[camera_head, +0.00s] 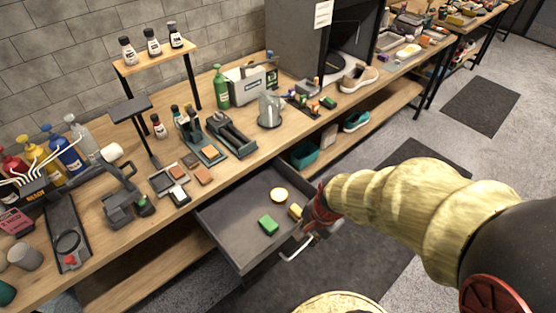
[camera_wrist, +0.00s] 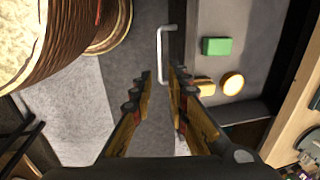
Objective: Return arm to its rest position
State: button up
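My gripper (camera_head: 318,229) hangs by the front right corner of the pulled-out drawer (camera_head: 225,217), close to the drawer handle (camera_head: 294,250). In the wrist view its two fingers (camera_wrist: 162,82) stand apart with a gap between them, and nothing is held. My arm (camera_head: 400,200) reaches in from the right, out over the floor in front of the bench.
The drawer holds a green sponge (camera_head: 268,224), a round yellow-rimmed item (camera_head: 279,195) and a yellow item (camera_head: 295,211). The workbench (camera_head: 95,235) above is crowded with bottles, tools and a sneaker (camera_head: 357,79). Grey floor (camera_head: 430,130) right of the bench is open.

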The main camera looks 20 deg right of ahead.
jog(key=s+a+r+n+t, duration=0.1)
jog(key=a+r+n, duration=0.2)
jog(key=r+n, duration=0.4)
jog(key=s+a+r+n+t, duration=0.1)
jog(key=r+n, duration=0.6)
jog(key=r, duration=0.8)
jog(key=shift+s+a+r+t+h, duration=0.3)
jog(key=shift+a+r+t+h, duration=0.1)
jog(key=shift+a+t, duration=0.45)
